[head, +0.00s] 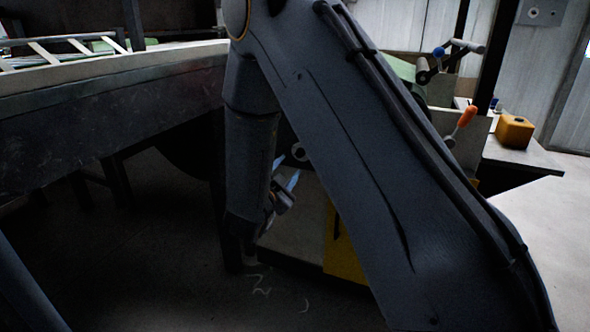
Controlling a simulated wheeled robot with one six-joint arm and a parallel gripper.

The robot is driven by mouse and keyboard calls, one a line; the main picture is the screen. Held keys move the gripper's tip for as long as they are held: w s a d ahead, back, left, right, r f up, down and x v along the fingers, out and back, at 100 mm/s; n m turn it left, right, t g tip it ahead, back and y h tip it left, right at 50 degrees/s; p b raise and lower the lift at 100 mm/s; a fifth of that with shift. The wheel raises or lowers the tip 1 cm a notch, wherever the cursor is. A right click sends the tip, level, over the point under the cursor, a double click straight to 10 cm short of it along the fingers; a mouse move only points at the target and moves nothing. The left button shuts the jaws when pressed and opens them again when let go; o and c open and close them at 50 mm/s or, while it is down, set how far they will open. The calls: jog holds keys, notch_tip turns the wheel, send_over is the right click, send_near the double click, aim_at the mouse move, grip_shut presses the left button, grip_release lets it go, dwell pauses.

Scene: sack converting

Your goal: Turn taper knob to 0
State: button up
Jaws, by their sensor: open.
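My gripper (286,173) is low in the middle of the head view, partly behind my own arm. Its two bluish fingertips are apart, with nothing seen between them. No scale or 0 mark can be read.
A long dark bench (110,115) with a pale top edge fills the left. Behind my arm at right are an orange-handled lever (467,116), a blue-ended lever (438,52) and a yellow container (515,131) on a table. A yellow panel (343,250) stands low. Floor is open far right.

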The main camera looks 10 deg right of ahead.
aim_at(299, 155)
jog(key=shift+b+x, duration=0.8)
jog(key=shift+x, duration=3.05)
jog(key=shift+c, duration=0.3)
grip_shut()
jog(key=shift+r, duration=0.1)
